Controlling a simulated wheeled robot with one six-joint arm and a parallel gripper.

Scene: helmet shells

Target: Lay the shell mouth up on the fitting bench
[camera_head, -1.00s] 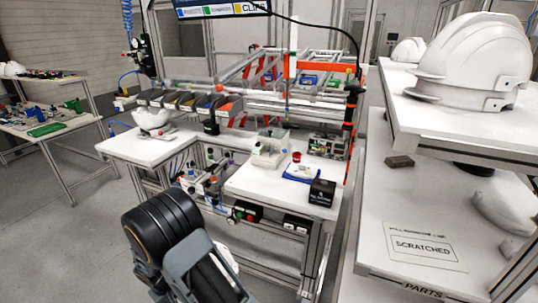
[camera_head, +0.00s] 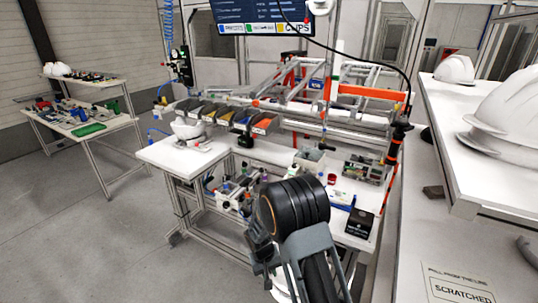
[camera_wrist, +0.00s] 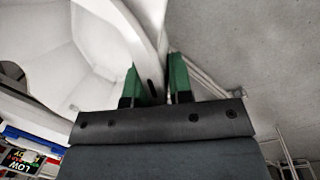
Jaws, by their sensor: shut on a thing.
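In the wrist view my gripper (camera_wrist: 156,82) is shut on the rim of a white helmet shell (camera_wrist: 55,55), one green-padded finger on each side of the rim. The shell's hollow inside shows at the left; the rest is cut off by the frame. In the head view my arm blocks the gripper, and only a bit of white shows low beside it. The white-topped bench with the row of bins, apparently the fitting bench (camera_head: 165,155), stands beyond my arm. Another white shell (camera_head: 188,127) sits on its left part.
At the right, a raised white shelf (camera_head: 440,110) carries white helmets (camera_head: 515,120), above a surface with a "SCRATCHED" sign (camera_head: 457,288). A black box (camera_head: 360,222) and small parts occupy the bench's right part. Grey floor (camera_head: 90,215) is open at the left.

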